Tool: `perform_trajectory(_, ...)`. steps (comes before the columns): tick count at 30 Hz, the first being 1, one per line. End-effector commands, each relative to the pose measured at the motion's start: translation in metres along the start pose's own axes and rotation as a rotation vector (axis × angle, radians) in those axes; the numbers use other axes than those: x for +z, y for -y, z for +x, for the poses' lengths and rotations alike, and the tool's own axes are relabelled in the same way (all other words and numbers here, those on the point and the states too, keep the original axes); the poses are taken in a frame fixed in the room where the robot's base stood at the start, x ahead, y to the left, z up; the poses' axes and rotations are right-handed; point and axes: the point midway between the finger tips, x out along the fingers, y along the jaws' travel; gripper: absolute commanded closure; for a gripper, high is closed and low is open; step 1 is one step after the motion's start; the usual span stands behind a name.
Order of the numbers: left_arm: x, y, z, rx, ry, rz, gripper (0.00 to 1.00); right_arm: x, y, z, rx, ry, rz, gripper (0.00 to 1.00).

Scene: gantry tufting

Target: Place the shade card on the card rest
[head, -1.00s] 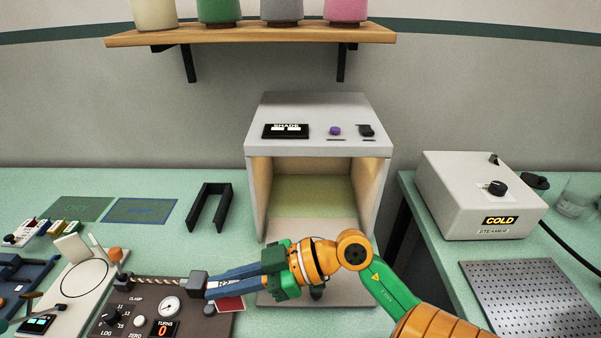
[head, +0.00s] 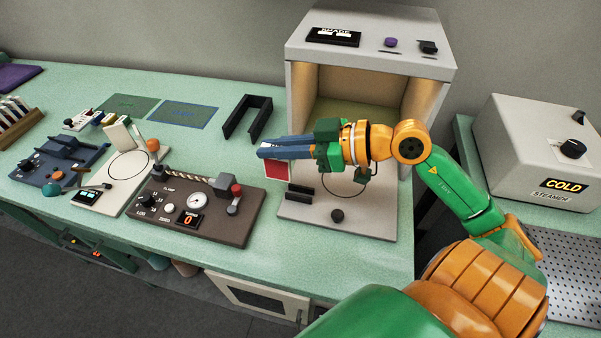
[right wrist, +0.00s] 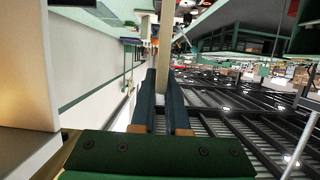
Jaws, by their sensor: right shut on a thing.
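The shade card (head: 278,171), red with a pale edge, hangs below the fingers of my right gripper (head: 264,149) in the head view. The gripper is shut on it and points left, in front of the shade booth. In the right wrist view a thin pale strip (right wrist: 164,62), probably the card edge-on, shows between the fingers (right wrist: 162,105). A small black slotted holder (head: 299,193), which looks like the card rest, stands on the booth's front plate, just below and right of the card. The card appears apart from it. My left gripper is not in view.
The shade booth (head: 372,39) stands behind my arm, with a ring and a dark knob (head: 337,215) on its front plate. A brown twist gauge panel (head: 204,222) is left of the card. A black U-shaped bracket (head: 247,118) lies behind. The steamer (head: 540,150) is at right.

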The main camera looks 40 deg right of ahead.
Motion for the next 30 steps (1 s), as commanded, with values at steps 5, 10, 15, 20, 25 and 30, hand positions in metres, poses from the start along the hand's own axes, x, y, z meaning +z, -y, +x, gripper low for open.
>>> perform_trajectory(5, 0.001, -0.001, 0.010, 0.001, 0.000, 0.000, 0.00, 0.040, -0.018, -0.009, 0.001, 0.000, 0.009, 1.00)
perform_trajectory(10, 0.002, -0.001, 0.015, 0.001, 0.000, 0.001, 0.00, 0.062, -0.028, -0.016, 0.001, 0.000, 0.006, 1.00)
perform_trajectory(15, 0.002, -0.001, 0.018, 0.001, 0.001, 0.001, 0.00, 0.091, -0.029, -0.009, -0.002, -0.001, 0.005, 1.00)
perform_trajectory(20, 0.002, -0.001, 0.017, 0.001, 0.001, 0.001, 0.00, 0.093, -0.029, -0.008, -0.003, 0.001, 0.000, 1.00)
perform_trajectory(25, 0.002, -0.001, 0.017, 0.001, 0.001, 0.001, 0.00, 0.094, -0.029, -0.008, -0.003, 0.001, 0.001, 1.00)
perform_trajectory(30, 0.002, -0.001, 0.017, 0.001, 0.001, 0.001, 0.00, 0.095, -0.029, -0.007, -0.004, 0.001, 0.000, 0.57)
